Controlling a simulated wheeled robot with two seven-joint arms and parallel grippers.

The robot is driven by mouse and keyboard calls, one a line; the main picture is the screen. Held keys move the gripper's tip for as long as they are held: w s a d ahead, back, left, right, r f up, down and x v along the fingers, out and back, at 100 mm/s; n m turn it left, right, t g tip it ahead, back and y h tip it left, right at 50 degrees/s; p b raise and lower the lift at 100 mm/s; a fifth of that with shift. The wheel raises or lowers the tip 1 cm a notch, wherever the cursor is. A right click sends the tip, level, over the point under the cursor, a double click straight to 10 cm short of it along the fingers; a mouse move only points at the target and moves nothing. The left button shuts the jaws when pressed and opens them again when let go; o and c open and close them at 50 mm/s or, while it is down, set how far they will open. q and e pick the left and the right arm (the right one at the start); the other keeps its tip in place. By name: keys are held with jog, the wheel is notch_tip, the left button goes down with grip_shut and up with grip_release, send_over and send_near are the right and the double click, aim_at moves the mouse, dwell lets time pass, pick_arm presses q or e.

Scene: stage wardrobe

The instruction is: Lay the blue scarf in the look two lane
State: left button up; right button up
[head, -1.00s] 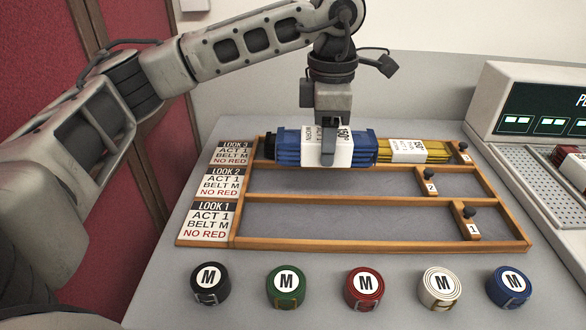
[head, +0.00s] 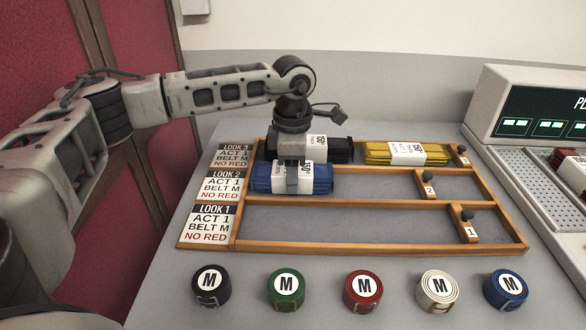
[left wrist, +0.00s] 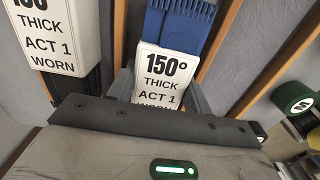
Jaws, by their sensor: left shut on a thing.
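The folded blue scarf (head: 318,181) with a white label band is at the left end of the look two lane (head: 375,189), beside the Look 2 card (head: 221,183). My left gripper (head: 292,186) points down and is shut on the scarf at its band. The blue scarf and its "150° thick act 1 worn" band also show in the left wrist view (left wrist: 172,30). The scarf looks low between the lane rails; whether it touches the lane floor I cannot tell. My right gripper is not in view.
The look three lane above holds a black scarf (head: 338,150) and a yellow scarf (head: 432,154). The look one lane (head: 350,223) is empty. Several rolled belts, such as the red belt (head: 363,303), stand along the front. A console (head: 540,110) stands at the right.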

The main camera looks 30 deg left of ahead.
pick_arm(q)
jog(key=o, duration=0.8)
jog(key=shift+f, duration=0.15)
notch_tip(320, 180, up, 12)
jog(key=shift+r, duration=0.2)
